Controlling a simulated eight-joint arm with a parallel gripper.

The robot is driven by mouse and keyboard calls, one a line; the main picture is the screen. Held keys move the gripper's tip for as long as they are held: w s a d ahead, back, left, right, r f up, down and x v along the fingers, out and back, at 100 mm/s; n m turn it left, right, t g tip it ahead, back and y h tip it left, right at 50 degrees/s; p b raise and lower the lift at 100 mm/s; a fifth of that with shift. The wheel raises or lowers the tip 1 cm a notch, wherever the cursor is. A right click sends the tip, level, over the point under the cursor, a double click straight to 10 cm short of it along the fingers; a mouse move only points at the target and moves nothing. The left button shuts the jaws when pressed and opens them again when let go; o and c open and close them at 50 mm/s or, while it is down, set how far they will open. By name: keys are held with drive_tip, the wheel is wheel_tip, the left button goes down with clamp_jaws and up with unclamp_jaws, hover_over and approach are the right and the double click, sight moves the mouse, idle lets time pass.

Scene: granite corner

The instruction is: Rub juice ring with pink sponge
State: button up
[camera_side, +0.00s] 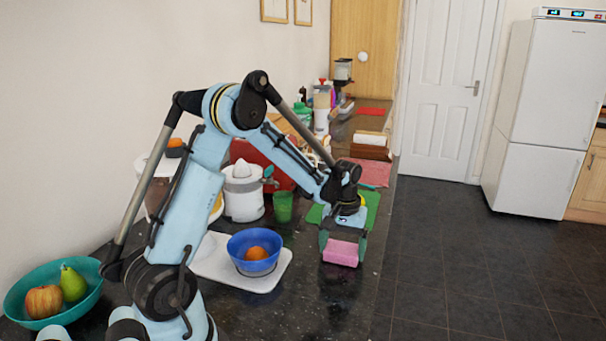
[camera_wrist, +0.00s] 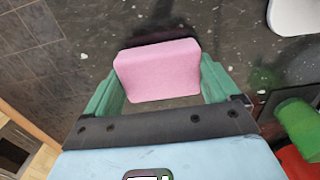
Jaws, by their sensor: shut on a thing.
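The pink sponge (camera_side: 341,254) is a small block between the green fingers of my gripper (camera_side: 342,245), low over the dark speckled counter near its right edge. In the wrist view the sponge (camera_wrist: 158,70) fills the space between the two fingers of my gripper (camera_wrist: 160,84), which are shut on its sides. A dark shadow lies along its far side. I cannot tell whether it touches the counter.
A blue bowl (camera_side: 240,245) with an orange (camera_side: 256,253) stands on a white tray (camera_side: 268,285) left of the sponge. A green board (camera_side: 372,213), green cup (camera_side: 283,208) and white juicer (camera_side: 243,195) are behind. The counter edge drops to the floor at right. Bare counter lies in front.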

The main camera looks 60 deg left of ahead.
sight(338, 268)
drive_tip(key=shift+w+a+f, duration=0.15)
drive_tip(key=shift+w+a, duration=1.25)
drive_tip(key=shift+s+d, duration=2.45)
drive_tip(key=shift+w+a, duration=2.45)
drive_tip(key=shift+s+d, duration=2.7)
wheel_tip(338, 268, up, 8)
